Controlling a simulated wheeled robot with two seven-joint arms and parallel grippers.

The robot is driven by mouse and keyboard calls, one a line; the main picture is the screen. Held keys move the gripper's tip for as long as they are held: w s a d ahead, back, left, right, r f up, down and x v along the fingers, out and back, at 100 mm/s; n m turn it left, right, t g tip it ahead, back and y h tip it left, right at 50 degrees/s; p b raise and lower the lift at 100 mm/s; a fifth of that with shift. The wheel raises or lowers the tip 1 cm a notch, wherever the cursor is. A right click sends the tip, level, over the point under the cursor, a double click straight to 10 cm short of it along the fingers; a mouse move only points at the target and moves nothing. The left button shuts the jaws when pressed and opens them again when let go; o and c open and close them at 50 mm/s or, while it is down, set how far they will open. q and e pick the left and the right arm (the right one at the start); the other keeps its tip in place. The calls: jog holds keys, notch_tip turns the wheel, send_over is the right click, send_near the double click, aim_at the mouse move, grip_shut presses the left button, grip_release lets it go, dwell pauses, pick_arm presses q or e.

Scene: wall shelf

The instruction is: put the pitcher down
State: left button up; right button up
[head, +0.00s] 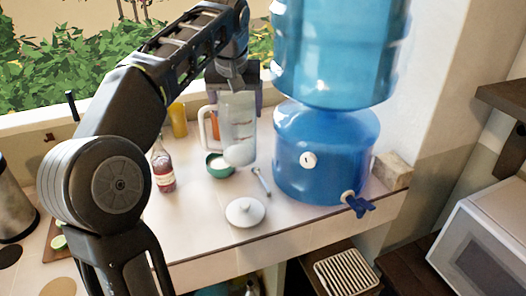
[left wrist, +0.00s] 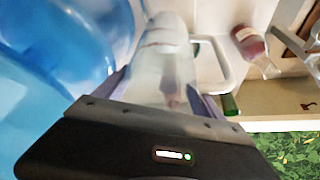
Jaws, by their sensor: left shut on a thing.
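The clear pitcher (head: 238,130), with a white handle at its left, is upright or nearly so over the white counter, beside the blue water dispenser (head: 325,150). My left gripper (head: 236,98) is shut on its upper part from behind. I cannot tell whether its base touches the counter. In the left wrist view the pitcher (left wrist: 163,70) sits between the fingers (left wrist: 160,92), its handle to the right and the dispenser (left wrist: 75,45) to the left. My right gripper is not in view.
Close to the pitcher are a green bowl (head: 220,166), a red-labelled bottle (head: 163,168), a white lid (head: 245,211) and a small spoon-like tool (head: 261,181). An orange cup (head: 178,120) stands behind. The counter's front edge (head: 270,234) is near the lid.

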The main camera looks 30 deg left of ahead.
aim_at(239, 142)
pick_arm(q)
jog(key=shift+s+r, duration=0.1)
jog(key=shift+s, duration=0.05)
notch_tip(239, 142, down, 5)
jog(key=shift+r+b, duration=0.1)
jog(key=shift+b, duration=0.6)
jog(key=shift+f, duration=0.55)
notch_tip(239, 142, down, 4)
jog(key=shift+r, duration=0.1)
jog(key=shift+f, duration=0.2)
